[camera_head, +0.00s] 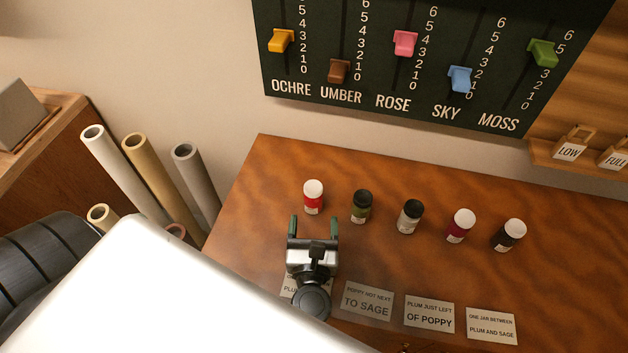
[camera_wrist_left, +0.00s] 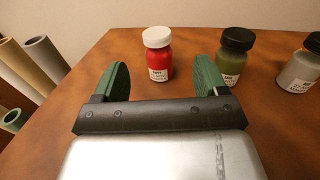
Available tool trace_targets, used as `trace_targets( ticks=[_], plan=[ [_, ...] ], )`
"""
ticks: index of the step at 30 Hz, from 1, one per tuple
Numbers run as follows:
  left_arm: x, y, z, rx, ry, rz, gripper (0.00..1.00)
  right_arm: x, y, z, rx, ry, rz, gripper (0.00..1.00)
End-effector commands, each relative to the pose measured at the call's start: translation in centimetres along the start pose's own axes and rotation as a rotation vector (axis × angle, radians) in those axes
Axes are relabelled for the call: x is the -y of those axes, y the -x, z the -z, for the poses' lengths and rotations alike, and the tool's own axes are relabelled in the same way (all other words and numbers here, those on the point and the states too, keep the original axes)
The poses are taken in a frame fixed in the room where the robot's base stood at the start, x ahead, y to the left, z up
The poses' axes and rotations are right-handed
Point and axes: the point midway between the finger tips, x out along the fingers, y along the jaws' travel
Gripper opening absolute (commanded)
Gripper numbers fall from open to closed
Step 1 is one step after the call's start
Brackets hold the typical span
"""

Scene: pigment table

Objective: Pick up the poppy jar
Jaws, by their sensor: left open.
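The poppy jar is most likely the bright red jar with a white lid (camera_head: 313,197), upright at the left end of a row on the table; its label is too small to read. My left gripper (camera_head: 314,223) is open and empty, its green fingers pointing at this jar from the front. In the left wrist view the red jar (camera_wrist_left: 158,58) stands beyond and between the open fingers (camera_wrist_left: 161,80), apart from both. An olive green jar with a black lid (camera_wrist_left: 231,58) stands just beyond the right finger. My right gripper is in neither view.
To the right stand the olive jar (camera_head: 361,207), a grey jar (camera_head: 409,218), a dark red jar (camera_head: 460,226) and a black jar (camera_head: 508,236). Clue cards, one reading "Poppy not next to sage" (camera_head: 367,301), lie in front. Paper rolls (camera_head: 155,170) stand left of the table (camera_head: 560,290).

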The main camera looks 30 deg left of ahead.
Motion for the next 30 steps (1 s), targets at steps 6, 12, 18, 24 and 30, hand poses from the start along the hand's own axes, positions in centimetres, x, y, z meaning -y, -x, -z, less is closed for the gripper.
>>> trace_targets(
  ticks=[6,12,18,24,30],
  plan=[
    [0.0,-3.6,-0.3,0.004,-0.003,0.001,0.73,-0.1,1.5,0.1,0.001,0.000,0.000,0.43],
    [-0.1,-5.2,-0.2,0.002,-0.002,-0.001,0.73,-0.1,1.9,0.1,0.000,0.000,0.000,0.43],
    [-0.5,-8.0,-0.2,0.004,-0.005,0.000,0.73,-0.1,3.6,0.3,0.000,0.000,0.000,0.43],
    [-0.5,-10.1,0.1,0.002,-0.002,0.000,0.73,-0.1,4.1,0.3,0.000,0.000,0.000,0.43],
    [-0.5,-10.2,0.3,0.001,-0.001,0.000,0.73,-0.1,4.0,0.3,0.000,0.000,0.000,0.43]
  ],
)
